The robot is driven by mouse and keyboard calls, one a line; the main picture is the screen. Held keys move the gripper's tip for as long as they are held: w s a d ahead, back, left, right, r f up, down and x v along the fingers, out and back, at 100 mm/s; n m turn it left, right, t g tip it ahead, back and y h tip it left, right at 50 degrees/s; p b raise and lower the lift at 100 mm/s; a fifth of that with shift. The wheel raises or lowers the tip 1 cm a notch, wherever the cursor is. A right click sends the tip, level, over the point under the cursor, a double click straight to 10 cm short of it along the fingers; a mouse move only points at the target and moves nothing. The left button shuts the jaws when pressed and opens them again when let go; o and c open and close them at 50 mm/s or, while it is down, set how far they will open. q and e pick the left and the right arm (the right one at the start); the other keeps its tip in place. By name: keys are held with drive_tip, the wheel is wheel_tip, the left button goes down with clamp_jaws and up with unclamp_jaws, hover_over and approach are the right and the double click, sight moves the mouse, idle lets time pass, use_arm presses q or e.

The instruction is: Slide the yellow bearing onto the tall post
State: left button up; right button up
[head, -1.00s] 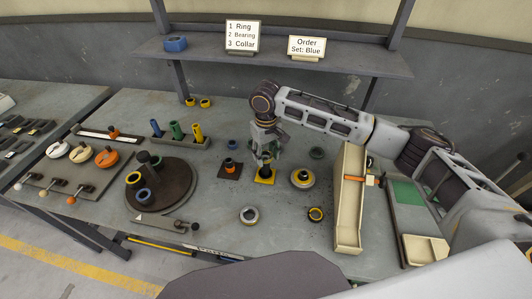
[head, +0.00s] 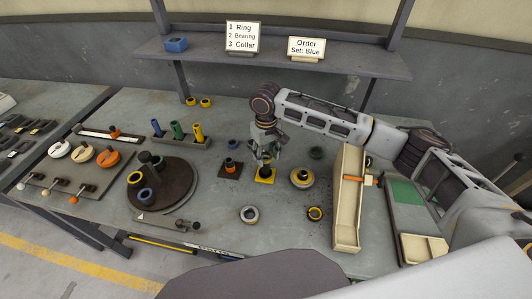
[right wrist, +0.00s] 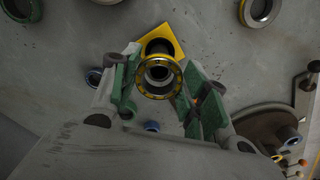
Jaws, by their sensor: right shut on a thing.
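My right gripper (head: 266,160) points down over a yellow square plate (head: 264,180) on the bench. In the right wrist view its green-padded fingers are shut on the yellow bearing (right wrist: 144,91), a ring with a yellow rim and grey inner edge. A dark upright post (right wrist: 157,46) rises from the yellow plate (right wrist: 177,42) behind the bearing. A round grey end shows inside the bearing's hole. I cannot tell whether the bearing is around the post or just above it. A dark turntable (head: 182,190) to the left carries a dark upright post (head: 145,157). My left gripper is not in view.
Left of the yellow plate is a dark plate with an orange-ringed post (head: 230,165). A cream tray (head: 347,238) lies farther right. Loose rings (head: 249,214) lie on the front bench.

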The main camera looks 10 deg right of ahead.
drive_tip(key=shift+p, duration=0.8)
idle(1.2)
drive_tip(key=shift+f, duration=1.5)
idle(1.2)
drive_tip(key=o, duration=1.2)
drive_tip(key=o, duration=0.5)
drive_tip(key=shift+o, duration=0.2)
drive_tip(key=shift+r, duration=0.15)
